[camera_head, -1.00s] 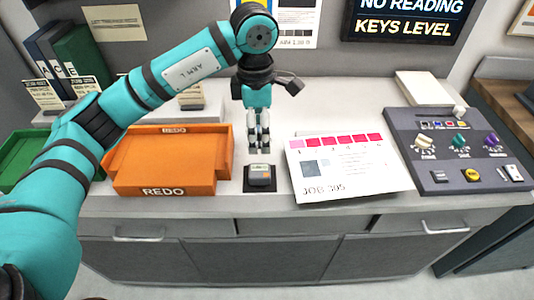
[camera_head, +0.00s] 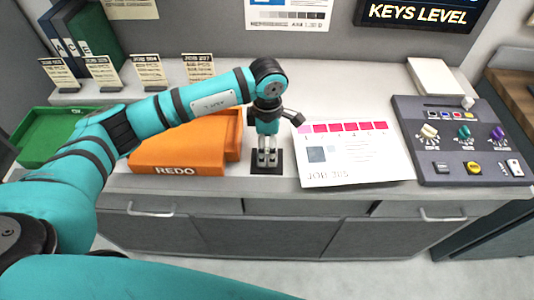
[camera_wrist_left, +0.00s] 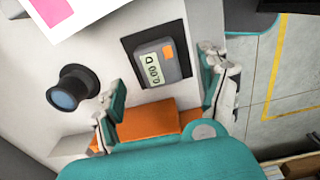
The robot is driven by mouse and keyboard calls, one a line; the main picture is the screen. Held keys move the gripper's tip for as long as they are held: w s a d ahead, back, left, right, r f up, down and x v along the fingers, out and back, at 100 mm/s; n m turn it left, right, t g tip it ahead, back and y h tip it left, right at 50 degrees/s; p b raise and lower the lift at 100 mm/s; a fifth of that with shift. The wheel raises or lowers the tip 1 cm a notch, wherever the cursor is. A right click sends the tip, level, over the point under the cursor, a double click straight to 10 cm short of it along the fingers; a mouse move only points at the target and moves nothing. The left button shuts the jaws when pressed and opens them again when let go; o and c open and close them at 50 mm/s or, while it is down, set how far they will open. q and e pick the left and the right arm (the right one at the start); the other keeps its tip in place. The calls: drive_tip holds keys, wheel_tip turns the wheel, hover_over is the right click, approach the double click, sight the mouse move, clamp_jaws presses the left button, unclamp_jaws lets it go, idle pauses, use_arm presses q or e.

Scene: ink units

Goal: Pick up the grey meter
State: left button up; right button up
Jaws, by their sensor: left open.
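The grey meter (camera_wrist_left: 158,65) shows in the left wrist view, with a small display and an orange patch. It lies on a black square mat (camera_wrist_left: 128,44). In the head view my left gripper hides most or all of the meter, and part of the mat (camera_head: 258,172) shows. My left gripper (camera_head: 266,162) points down over the mat. In the left wrist view its open fingers (camera_wrist_left: 162,74) stand on either side of the meter, with a gap at each side; contact does not show. My right gripper is not in view.
The orange REDO tray (camera_head: 175,170) is close on the left, with a green tray (camera_head: 60,135) beyond. A printed job sheet (camera_head: 350,170) lies right of the mat, then a control panel (camera_head: 455,150). A black cylinder with a blue top (camera_wrist_left: 75,88) stands near the meter.

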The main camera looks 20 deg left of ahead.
sight(267, 153)
use_arm(q)
wheel_tip(267, 153, down, 4)
drive_tip(key=shift+a+r+p, duration=0.1)
drive_tip(key=shift+r+p, duration=0.05)
drive_tip(key=shift+p, duration=0.8)
drive_tip(key=shift+f, duration=0.45)
drive_tip(key=c, duration=1.3)
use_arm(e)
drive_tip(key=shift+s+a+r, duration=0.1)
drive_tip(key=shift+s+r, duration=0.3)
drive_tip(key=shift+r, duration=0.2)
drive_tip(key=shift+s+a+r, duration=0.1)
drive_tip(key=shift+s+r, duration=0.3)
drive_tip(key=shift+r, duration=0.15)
use_arm(q)
drive_tip(key=shift+w+r, duration=0.1)
